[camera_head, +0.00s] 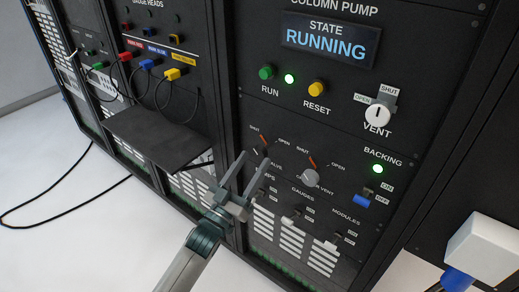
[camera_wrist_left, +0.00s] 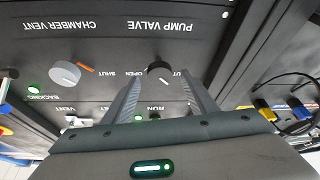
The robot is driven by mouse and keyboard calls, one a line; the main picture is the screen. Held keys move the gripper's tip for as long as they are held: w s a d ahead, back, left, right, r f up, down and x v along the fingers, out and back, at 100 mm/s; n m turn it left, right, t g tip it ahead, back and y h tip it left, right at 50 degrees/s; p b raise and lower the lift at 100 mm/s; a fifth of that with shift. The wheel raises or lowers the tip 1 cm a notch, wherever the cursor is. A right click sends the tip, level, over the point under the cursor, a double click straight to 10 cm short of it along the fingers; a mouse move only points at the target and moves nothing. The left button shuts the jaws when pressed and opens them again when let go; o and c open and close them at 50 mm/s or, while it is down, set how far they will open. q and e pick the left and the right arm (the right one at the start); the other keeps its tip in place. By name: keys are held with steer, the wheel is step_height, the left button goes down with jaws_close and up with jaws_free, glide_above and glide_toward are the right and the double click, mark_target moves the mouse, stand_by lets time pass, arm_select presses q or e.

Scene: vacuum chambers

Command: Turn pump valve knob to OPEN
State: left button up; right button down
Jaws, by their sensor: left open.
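My left gripper (camera_head: 256,163) is open in front of the panel at this knob. In the left wrist view its fingers (camera_wrist_left: 160,85) lie one on each side of the knob; I cannot tell whether they touch it. My right gripper is not in view.
The grey chamber vent knob (camera_head: 311,177) is just right of the pump valve. The white VENT knob (camera_head: 377,115) and blue backing switch (camera_head: 362,200) are further right. A dark shelf (camera_head: 155,135) juts out at the left, with cables above it. Open floor (camera_head: 80,235) lies at left.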

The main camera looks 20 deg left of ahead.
mark_target(258, 155)
arm_select(q)
steer(key=shift+p+x, duration=0.3)
steer(key=shift+x, duration=2)
steer(key=shift+c, duration=0.6)
steer(key=c, duration=0.9)
